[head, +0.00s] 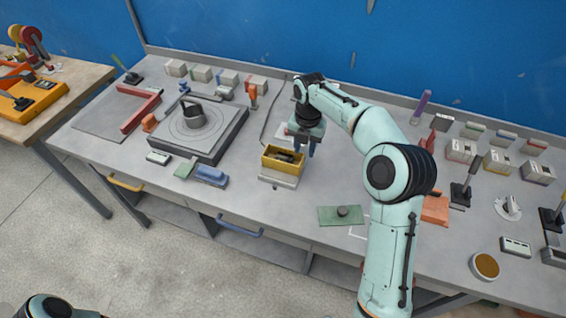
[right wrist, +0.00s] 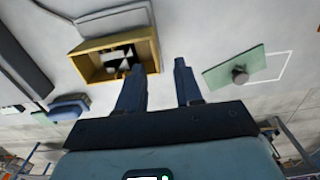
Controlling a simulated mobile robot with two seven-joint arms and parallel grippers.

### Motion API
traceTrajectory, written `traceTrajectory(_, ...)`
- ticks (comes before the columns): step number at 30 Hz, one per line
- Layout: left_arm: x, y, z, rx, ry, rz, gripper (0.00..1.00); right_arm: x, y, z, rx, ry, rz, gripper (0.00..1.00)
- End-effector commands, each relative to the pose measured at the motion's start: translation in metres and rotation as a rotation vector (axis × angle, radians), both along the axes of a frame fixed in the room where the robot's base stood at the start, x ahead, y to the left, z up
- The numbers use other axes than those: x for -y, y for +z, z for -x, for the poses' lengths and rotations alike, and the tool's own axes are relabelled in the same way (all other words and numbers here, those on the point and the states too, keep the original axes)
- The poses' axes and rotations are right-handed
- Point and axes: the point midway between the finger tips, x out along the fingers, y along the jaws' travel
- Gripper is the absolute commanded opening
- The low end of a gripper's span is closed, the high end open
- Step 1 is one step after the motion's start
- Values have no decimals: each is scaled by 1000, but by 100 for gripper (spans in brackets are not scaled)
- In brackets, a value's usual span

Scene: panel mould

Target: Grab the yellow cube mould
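The yellow cube mould (head: 282,168) is an open-topped box with dark and light parts inside. It sits on a pale block or scale-like base near the middle of the grey bench. In the right wrist view the mould (right wrist: 104,42) lies at upper left, beyond the left finger. My right gripper (head: 304,147) is just right of and behind the mould in the head view, pointing down. In the right wrist view its two dark blue fingers (right wrist: 157,70) are apart with nothing between them. My left gripper is out of view.
A green plate with a dark knob (head: 342,212) lies front right of the mould. A round turntable plate (head: 190,150) and a blue block (head: 211,176) stand to the left. Boxes (head: 461,150) and tools crowd the right side. Bare bench lies between mould and plate.

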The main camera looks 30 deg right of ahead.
Motion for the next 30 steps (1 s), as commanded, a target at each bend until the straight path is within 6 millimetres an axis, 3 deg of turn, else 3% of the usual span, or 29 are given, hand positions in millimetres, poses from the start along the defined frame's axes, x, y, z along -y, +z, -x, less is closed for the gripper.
traceTrajectory(7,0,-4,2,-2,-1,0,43,-1,-18,0,1,-1,0,35)
traceTrajectory(15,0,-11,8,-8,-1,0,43,-5,-57,-1,0,-1,0,35)
traceTrajectory(24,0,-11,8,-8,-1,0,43,-5,-62,-2,4,-2,0,35)
traceTrajectory(25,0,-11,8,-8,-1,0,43,-5,-62,-2,4,-2,0,32)
traceTrajectory(28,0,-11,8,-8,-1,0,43,-5,-62,-1,4,-2,0,0)
traceTrajectory(30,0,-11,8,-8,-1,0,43,-5,-62,-1,4,-2,0,0)
